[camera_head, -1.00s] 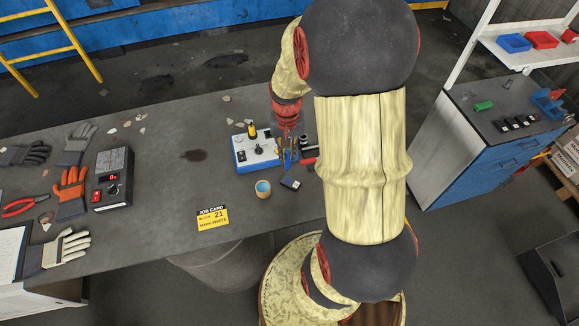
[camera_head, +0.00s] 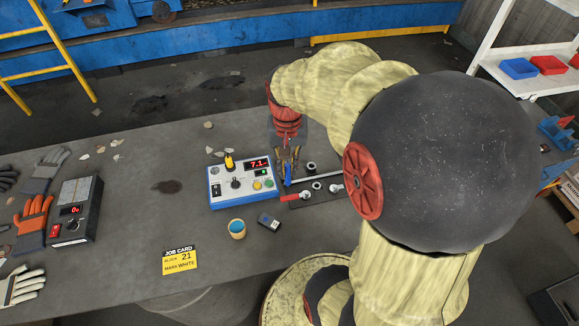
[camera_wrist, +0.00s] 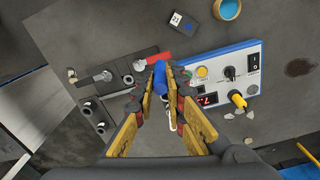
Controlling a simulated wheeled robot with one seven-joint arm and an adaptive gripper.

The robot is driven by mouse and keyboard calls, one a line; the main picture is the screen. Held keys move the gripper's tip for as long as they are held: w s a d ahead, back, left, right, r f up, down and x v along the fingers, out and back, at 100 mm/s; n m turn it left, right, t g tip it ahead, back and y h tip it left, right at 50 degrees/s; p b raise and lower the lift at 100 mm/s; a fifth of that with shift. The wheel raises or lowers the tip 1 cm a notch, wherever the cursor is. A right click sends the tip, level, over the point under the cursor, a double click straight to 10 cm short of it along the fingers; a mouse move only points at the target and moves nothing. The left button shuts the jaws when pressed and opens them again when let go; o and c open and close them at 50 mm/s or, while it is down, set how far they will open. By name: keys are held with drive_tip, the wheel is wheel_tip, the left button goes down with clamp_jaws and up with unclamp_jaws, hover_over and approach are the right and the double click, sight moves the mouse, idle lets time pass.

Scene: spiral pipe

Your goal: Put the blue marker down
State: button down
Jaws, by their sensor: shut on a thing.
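My gripper (camera_head: 286,164) points down over the table, just right of the control box, in the head view. It is shut on the blue marker (camera_wrist: 160,76), whose blue body shows between the fingers in the wrist view. The blue also shows as a small upright strip in the head view (camera_head: 288,174). I cannot tell whether the marker's lower end touches the table or the dark tray. My gripper also shows in the wrist view (camera_wrist: 166,78), with the yellow finger pads on both sides of the marker.
A control box (camera_head: 242,184) with a lit red display stands close left. A dark tray (camera_head: 318,200) with knobs and a red-handled part lies close right.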

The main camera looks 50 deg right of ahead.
drive_tip(key=w+d+f+b, duration=0.2)
drive_tip(key=w+d+f, duration=0.7)
drive_tip(key=f, duration=0.3)
drive_tip(key=shift+w+f+b, duration=0.3)
drive_tip(key=shift+w+f, duration=0.1)
drive_tip(key=shift+w, duration=0.05)
drive_tip(key=shift+f, duration=0.15)
drive_tip(key=c, duration=1.8)
unclamp_jaws()
